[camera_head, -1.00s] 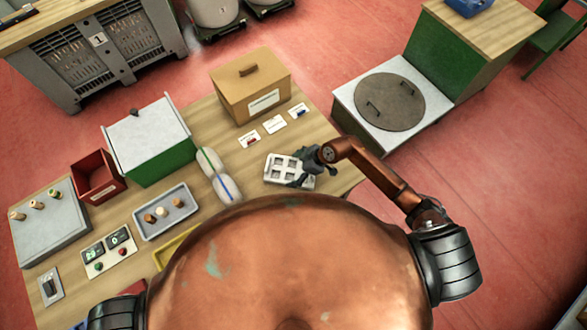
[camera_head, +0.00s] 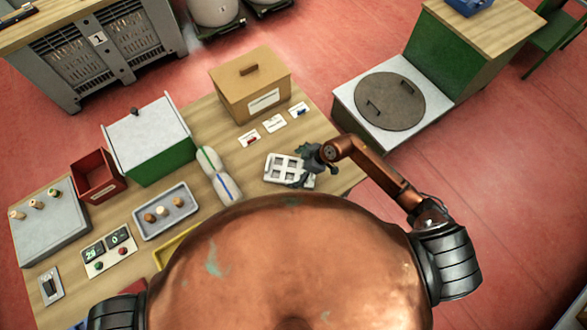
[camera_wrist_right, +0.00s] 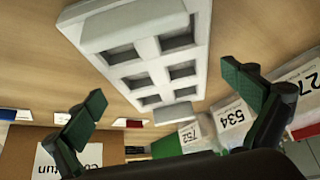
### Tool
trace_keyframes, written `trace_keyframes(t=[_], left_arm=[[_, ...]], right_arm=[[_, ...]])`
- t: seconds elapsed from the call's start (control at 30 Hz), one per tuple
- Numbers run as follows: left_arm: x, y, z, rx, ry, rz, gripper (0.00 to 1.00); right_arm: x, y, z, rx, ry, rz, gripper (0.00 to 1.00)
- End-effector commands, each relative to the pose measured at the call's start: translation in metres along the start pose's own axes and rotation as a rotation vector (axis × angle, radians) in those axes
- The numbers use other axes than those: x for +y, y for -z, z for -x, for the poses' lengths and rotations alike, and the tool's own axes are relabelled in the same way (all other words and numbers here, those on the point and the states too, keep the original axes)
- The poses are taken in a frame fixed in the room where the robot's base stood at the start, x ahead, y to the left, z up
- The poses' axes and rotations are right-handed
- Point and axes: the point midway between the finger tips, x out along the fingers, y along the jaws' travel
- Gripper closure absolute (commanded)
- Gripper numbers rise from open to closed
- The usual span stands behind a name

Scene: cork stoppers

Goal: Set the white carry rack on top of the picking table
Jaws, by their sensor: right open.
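The white carry rack (camera_head: 283,167), a pale block with several square openings, lies at the right end of the wooden table (camera_head: 205,120). It looks flat on the tabletop. My right gripper (camera_head: 311,167) is beside the rack's right end and hides a little of it. In the right wrist view, the rack (camera_wrist_right: 151,57) fills the upper middle, with a raised bar at its near end. The open fingers of my right gripper (camera_wrist_right: 164,88) stand apart on either side, and I see no contact with the rack. My left gripper is out of view.
Small cards (camera_head: 274,123) and a lidded cardboard box (camera_head: 250,85) are behind the rack. Two pale bags (camera_head: 227,188) lie to its left, then a grey tray (camera_head: 147,231). A white-topped unit with a round lid (camera_head: 352,125) stands right of the table.

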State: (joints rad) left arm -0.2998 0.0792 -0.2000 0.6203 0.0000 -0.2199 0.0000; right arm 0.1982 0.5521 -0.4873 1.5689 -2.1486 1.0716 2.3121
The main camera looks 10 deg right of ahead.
Motion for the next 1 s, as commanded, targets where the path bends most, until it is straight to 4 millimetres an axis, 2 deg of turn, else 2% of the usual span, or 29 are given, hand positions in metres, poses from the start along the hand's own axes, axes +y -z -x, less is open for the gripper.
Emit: trace_keyframes(t=[0.3, 0.5, 0.7, 1.0], left_arm=[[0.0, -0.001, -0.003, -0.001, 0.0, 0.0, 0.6], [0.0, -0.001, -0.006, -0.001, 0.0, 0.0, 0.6], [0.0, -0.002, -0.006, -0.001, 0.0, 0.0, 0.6], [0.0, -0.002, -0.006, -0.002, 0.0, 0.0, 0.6]], right_arm=[[0.001, -0.002, 0.064, -0.002, -0.003, 0.002, 0.0], [0.0, -0.001, 0.097, -0.002, -0.001, 0.0, 0.0], [-0.001, -0.001, 0.112, -0.001, 0.001, -0.001, 0.0], [0.0, -0.001, 0.113, -0.001, 0.001, -0.001, 0.0]])
